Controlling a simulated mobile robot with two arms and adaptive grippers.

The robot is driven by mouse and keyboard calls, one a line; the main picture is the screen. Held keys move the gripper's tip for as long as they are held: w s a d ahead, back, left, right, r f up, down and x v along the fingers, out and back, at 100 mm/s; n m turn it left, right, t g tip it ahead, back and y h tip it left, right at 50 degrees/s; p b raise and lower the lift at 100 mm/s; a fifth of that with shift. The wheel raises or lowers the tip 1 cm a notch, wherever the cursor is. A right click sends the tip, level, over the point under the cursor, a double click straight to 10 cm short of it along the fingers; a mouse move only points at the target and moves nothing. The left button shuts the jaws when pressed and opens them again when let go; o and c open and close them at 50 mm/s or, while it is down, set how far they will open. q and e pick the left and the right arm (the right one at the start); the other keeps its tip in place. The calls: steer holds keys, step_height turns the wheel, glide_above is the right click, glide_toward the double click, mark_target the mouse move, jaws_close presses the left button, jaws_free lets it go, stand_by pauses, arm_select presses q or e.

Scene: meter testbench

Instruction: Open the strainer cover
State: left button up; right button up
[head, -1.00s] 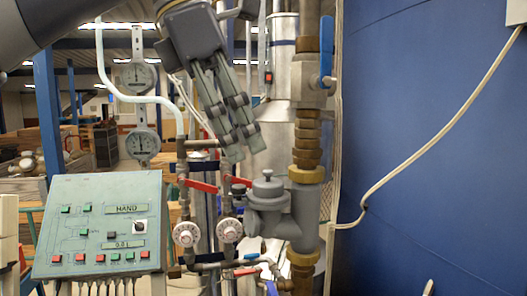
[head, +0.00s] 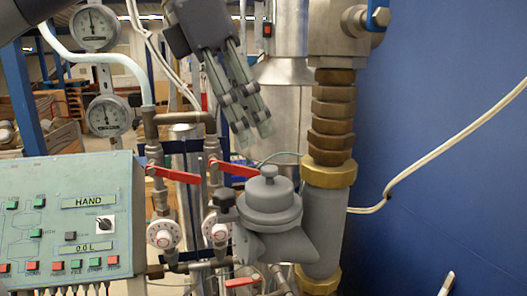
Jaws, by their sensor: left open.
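The strainer cover (head: 269,197) is a grey round lid with a small knob on top, seated on the grey strainer body (head: 280,246). The strainer joins a vertical pipe with brass fittings. A dark clamp knob (head: 223,200) sits at the left edge of the cover. My left gripper (head: 256,138) comes from above left, pointing down and right. Its fingers are open with a narrow gap and hold nothing. The fingertips are above and slightly left of the cover's knob and appear apart from it. My right gripper is not in view.
A green control panel (head: 62,222) stands at lower left. Two red valve handles (head: 175,174) lie left of the strainer, above white dials. Brass fittings (head: 330,173) and a blue-handled valve (head: 378,16) rise on the right. A blue tank wall (head: 440,120) fills the right side.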

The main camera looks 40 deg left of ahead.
mark_target(268, 168)
arm_select(q)
steer(key=x, duration=0.3)
steer(key=p+x, duration=0.1)
steer(key=x, duration=0.1)
steer(key=shift+w+a+f, duration=0.25)
steer(key=shift+w+f, duration=0.05)
steer(key=shift+w, duration=0.1)
steer(key=shift+d+f, duration=0.1)
steer(key=shift+f, duration=0.15)
steer(key=shift+d+f, duration=0.15)
steer(key=shift+f, duration=0.05)
steer(key=c, duration=0.8)
jaws_close()
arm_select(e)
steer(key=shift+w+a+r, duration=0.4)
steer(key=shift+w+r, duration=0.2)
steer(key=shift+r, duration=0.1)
